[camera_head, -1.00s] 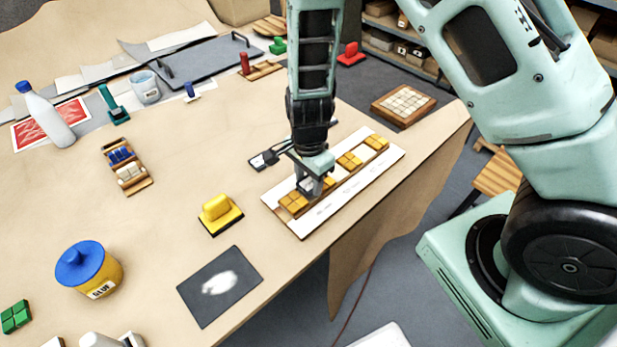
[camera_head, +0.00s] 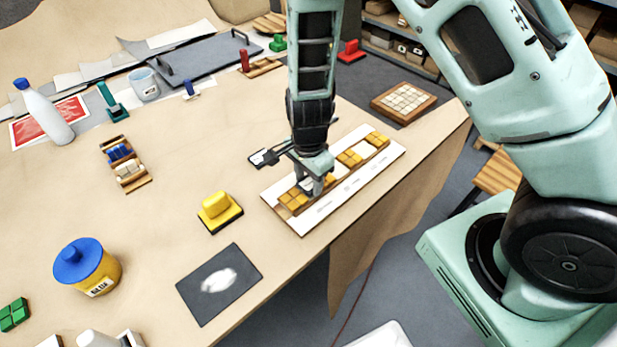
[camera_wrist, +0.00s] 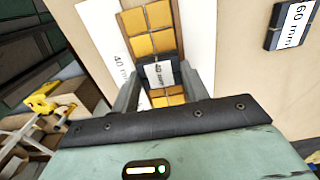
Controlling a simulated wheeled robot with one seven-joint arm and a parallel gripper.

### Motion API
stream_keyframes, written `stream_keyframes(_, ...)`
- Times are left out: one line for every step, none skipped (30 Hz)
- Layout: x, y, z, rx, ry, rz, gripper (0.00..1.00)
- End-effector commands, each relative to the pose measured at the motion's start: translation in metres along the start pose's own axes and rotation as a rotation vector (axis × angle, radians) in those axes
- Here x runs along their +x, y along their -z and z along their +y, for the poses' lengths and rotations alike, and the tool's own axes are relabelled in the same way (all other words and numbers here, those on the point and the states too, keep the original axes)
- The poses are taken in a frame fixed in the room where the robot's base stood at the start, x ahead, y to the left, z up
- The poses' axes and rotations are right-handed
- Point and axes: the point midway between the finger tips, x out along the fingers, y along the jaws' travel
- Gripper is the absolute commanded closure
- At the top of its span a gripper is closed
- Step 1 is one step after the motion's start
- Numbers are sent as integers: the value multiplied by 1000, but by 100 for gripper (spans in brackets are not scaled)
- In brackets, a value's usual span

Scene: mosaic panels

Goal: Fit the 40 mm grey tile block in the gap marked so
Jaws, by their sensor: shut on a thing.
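My gripper (camera_head: 312,187) is shut on the grey tile block (camera_wrist: 158,73), whose white label reads 40 mm in the wrist view. The block is between yellow tiles in the row on the white panel (camera_head: 300,228). Yellow tiles (camera_head: 292,199) show on its near left side, and more yellow tiles (camera_head: 350,157) farther along the row. In the wrist view, yellow tiles (camera_wrist: 150,30) lie beyond the block and others (camera_wrist: 168,97) nearer. A 40 mm marking (camera_wrist: 122,66) is printed on the panel beside the block. The fingers hide the block's sides; whether it is fully seated I cannot tell.
A dark block labelled 60 mm (camera_wrist: 290,26) lies on the table beside the panel. A yellow-handled tool (camera_head: 219,209) and a dark mat (camera_head: 218,284) are to the left. The table's front edge runs close to the panel.

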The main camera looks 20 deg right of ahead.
Motion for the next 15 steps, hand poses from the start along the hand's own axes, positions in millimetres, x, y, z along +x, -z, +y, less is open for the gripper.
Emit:
stream_keyframes(2, 0, 0, 0, 0, 0, 78)
stream_keyframes(3, 0, 0, 0, 0, 0, 78)
stream_keyframes(4, 0, 0, 0, 0, 0, 78)
stream_keyframes(5, 0, 0, 0, 0, 0, 78)
stream_keyframes(5, 0, 0, 0, 0, 0, 78)
stream_keyframes(6, 0, 0, 0, 0, 0, 78)
stream_keyframes(7, 0, 0, 0, 0, 0, 78)
stream_keyframes(8, 0, 0, 0, 0, 0, 78)
stream_keyframes(9, 0, 0, 0, 1, 0, 78)
stream_keyframes(9, 0, 0, 0, 1, 0, 78)
stream_keyframes(10, 0, 0, 0, 1, 0, 78)
stream_keyframes(11, 0, 0, 0, 1, 0, 78)
stream_keyframes(10, 0, 0, 0, 1, 0, 50)
stream_keyframes(10, 0, 0, 0, 1, 0, 41)
stream_keyframes(10, 0, 0, 0, 1, 0, 30)
